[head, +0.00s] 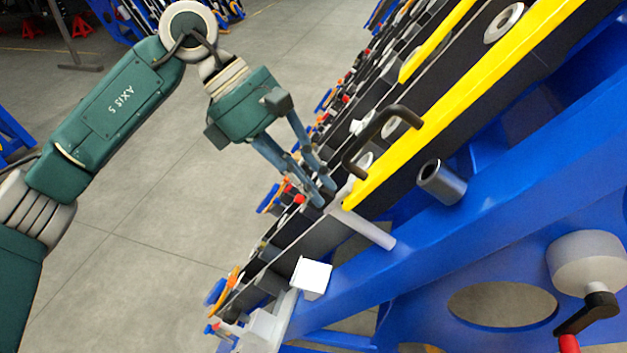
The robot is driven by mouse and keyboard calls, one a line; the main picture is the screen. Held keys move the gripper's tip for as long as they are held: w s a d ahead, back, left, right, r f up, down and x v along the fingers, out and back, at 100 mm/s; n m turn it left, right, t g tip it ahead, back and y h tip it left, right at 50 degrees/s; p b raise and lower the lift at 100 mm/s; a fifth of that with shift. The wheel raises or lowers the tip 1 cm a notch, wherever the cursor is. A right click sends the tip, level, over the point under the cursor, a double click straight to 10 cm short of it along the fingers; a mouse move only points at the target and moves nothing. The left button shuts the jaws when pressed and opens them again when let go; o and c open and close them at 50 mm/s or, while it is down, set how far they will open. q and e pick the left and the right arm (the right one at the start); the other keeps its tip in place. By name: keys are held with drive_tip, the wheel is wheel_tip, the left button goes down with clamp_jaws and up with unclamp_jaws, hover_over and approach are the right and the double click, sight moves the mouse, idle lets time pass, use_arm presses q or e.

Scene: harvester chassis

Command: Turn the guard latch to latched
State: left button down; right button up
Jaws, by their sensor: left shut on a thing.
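My left gripper (322,198) reaches in from the upper left, fingers pointing down at the lower end of the yellow guard bar (440,110). Its fingertips are close together on a small part there, which looks like the guard latch; the fingers hide most of it. A light grey piece (342,192) shows just right of the fingertips, by the end of the yellow bar. I cannot tell which way the latch is turned. A black handle (398,115) stands on the yellow bar. My right gripper is not in view.
The blue chassis frame (480,190) runs diagonally across the right. A pale rod (370,229) and a dark grey tube (441,182) stick out near the gripper. A red knob (299,199) is just left of the fingers. Grey floor (150,250) is clear at left.

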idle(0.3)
use_arm(q)
drive_tip(key=c, duration=1.9)
unclamp_jaws()
drive_tip(key=shift+c, duration=0.2)
drive_tip(key=shift+a, duration=0.1)
drive_tip(key=v, duration=1.2)
